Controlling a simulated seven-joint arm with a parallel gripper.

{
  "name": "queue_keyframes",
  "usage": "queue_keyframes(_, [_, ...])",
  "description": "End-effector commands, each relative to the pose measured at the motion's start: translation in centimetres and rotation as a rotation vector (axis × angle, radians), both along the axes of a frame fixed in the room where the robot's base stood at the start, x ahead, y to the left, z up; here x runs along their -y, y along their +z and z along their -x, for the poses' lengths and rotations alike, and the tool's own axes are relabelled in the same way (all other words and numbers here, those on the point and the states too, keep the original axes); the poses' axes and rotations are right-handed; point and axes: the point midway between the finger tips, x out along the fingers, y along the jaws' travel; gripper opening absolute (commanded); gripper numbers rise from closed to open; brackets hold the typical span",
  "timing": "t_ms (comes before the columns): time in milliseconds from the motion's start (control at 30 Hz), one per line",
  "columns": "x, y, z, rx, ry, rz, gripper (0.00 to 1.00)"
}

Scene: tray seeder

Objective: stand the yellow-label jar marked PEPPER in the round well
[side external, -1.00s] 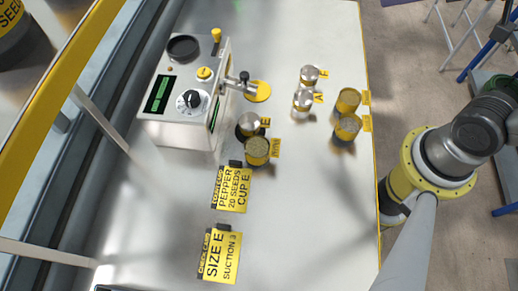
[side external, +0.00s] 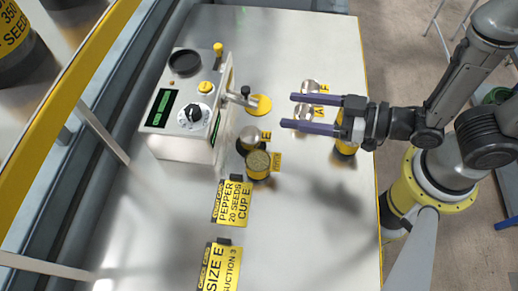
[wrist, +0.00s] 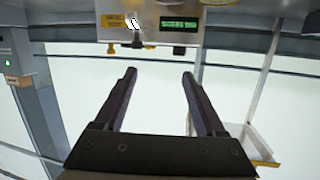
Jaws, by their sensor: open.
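A jar with a speckled lid and yellow side (side external: 258,165) stands upright in front of the machine; the lettering on its tag is too small to read. Another yellow-sided jar (side external: 345,148) is at the right, mostly hidden by my gripper. The dark round recess on the machine top (side external: 185,62) looks empty; I cannot tell whether it is the round well. My gripper (side external: 288,110) is open and empty, above the table, fingers pointing left towards the machine. In the wrist view its fingers (wrist: 158,73) are apart with nothing between them.
The seeder machine (side external: 188,105) has a nozzle arm above a yellow disc (side external: 262,104). Metal cups stand near my fingers (side external: 310,86) and beside the machine (side external: 250,138). Yellow cards (side external: 233,203) lie at the front. The table's front right is clear.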

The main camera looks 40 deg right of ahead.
Motion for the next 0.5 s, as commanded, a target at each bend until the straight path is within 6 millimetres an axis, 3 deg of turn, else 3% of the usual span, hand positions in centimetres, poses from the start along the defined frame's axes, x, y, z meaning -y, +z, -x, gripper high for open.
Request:
queue_keyframes(33, [-0.7,-2.3,2.0,-0.04,0.057,0.048,0.72])
queue_keyframes(100, [-1.1,-4.6,4.0,-0.086,0.116,0.103,0.72])
queue_keyframes(200, [-1.6,-6.1,5.7,-0.113,0.174,0.142,0.72])
queue_keyframes(367, [-2.6,-6.4,6.1,-0.114,0.204,0.148,0.72])
queue_keyframes(500, [-3.8,-7.1,4.7,-0.114,0.2,0.145,0.72])
